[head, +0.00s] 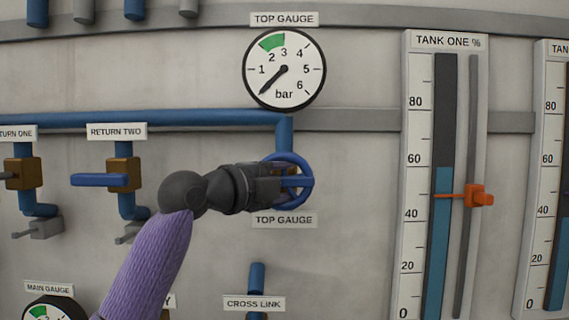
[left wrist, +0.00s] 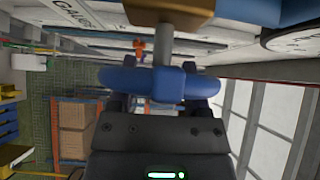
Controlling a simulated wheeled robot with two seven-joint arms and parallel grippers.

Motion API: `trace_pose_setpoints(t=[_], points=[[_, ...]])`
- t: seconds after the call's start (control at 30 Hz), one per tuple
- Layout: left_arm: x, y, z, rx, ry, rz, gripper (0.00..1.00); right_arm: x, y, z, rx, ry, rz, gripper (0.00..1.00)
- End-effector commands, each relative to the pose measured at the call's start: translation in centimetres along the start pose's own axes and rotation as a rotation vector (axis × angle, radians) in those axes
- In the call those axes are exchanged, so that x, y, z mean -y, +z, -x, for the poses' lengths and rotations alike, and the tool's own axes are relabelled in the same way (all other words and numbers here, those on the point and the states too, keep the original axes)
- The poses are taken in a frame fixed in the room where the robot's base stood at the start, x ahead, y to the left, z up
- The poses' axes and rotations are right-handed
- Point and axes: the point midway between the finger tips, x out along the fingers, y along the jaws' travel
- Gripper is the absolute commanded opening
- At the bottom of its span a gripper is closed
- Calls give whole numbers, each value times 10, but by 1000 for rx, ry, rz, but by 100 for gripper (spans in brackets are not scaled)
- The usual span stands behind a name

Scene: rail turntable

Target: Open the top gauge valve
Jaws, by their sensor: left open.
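The top gauge valve is a blue handwheel (head: 308,181) on the blue pipe, above a "TOP GAUGE" label (head: 284,220). My left gripper (head: 283,184) is at the wheel's left side, level with its middle, and covers part of it. In the left wrist view the blue wheel (left wrist: 168,84) crosses just in front of the open fingers, with a grey stem (left wrist: 163,53) behind it. I cannot tell whether the fingers touch it. The round top gauge (head: 285,69) has its needle at lower left, below 1, outside the green band. My right gripper is not in view.
A blue lever valve (head: 99,180) labelled "RETURN TWO" is to the left. The tank one panel (head: 417,180) with an orange pointer (head: 478,195) is to the right. Below are the cross link pipe (head: 257,280) and the main gauge (head: 47,309).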

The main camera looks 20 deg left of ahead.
Motion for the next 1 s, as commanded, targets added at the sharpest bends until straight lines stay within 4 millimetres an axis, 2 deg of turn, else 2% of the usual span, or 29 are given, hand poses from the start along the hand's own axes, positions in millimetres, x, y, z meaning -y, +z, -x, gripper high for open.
trace_pose_setpoints(t=[0.27,0.37,0.57,0.6,1.0], points=[[-2,0,-5,1,1,-1,62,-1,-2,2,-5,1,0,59],[-2,0,-5,1,0,0,45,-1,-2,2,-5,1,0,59],[-1,0,-5,1,1,0,2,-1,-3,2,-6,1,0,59],[-2,0,-5,1,1,0,0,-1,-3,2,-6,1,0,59],[-3,0,-5,0,-23,25,0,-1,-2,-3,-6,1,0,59]])
